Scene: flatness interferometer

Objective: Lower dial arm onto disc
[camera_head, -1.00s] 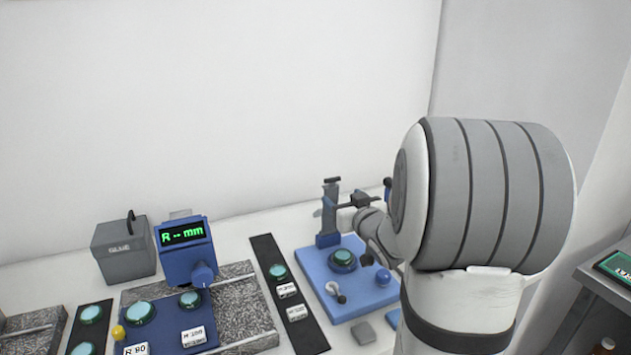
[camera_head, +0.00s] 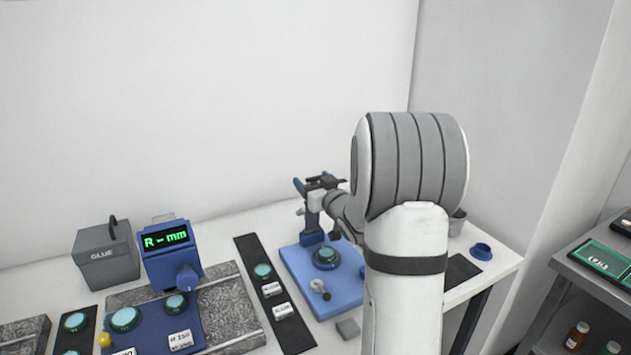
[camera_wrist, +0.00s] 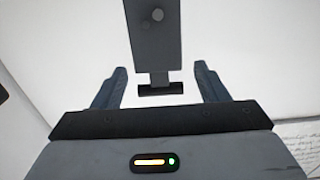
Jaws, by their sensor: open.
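The blue flatness station (camera_head: 345,293) stands on the table with a green disc (camera_head: 326,253) in a dark round seat. A blue post (camera_head: 311,232) rises at its back. My gripper (camera_head: 312,181) is at the top of this post, largely hiding it and the dial arm in the head view. In the wrist view my gripper (camera_wrist: 160,88) is open. A dark grey upright piece with a short cross bar (camera_wrist: 153,40), seemingly the dial arm or its post, stands between and beyond the fingers. I cannot tell whether they touch it.
A blue gauge reading "R -- mm" (camera_head: 166,241) and a grey GLUE box (camera_head: 107,258) stand left. A dark strip (camera_head: 297,331) with a disc and labels lies left of the station. A blue ring (camera_head: 482,251) and a cup (camera_head: 457,223) are right.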

